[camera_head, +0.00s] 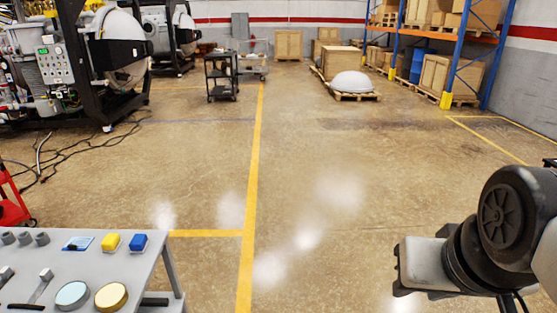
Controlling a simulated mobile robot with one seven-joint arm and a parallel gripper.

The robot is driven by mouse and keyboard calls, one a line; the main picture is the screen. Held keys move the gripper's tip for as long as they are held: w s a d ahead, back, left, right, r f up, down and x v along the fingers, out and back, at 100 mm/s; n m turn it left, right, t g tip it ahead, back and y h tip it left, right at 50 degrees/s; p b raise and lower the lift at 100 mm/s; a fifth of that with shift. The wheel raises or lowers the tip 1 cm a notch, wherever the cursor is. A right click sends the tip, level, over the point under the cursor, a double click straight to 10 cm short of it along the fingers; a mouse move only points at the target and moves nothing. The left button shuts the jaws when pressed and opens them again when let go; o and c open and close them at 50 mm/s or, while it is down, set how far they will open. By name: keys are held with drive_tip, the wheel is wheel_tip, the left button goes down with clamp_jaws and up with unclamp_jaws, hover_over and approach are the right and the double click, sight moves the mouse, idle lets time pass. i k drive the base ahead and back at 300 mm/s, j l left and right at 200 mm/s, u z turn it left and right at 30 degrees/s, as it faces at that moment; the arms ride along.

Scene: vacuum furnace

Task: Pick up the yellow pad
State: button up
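My arm reaches in at the lower right, far across the floor from the bench. The grey end piece of my gripper (422,266) shows there, well away from the pad. Nothing covers the pad.
The bench top also holds a pale blue disc (72,295), a cream disc (110,297), grey knobs (26,239) and levers (40,285). Furnace machines (125,55) and cables (85,152) lie at the left. A black cart (221,76) stands farther back. The central floor is clear.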

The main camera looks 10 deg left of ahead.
sight(113, 242)
drive_tip(key=i+u, duration=0.2)
drive_tip(key=i, duration=0.3)
drive_tip(key=i+l+u, duration=0.15)
drive_tip(key=i, duration=0.35)
drive_tip(key=i+l+u, duration=0.2)
drive_tip(key=i, duration=0.3)
drive_tip(key=i+j+u, duration=0.1)
drive_tip(key=i+u, duration=0.6)
drive_tip(key=u, duration=0.25)
drive_tip(key=i+l+u, duration=0.1)
drive_tip(key=i+u, duration=0.6)
drive_tip(key=u, duration=0.25)
drive_tip(key=i+u, duration=0.2)
drive_tip(key=u, duration=0.25)
drive_tip(key=i+l+u, duration=0.15)
drive_tip(key=u, duration=0.35)
drive_tip(key=i, duration=0.1)
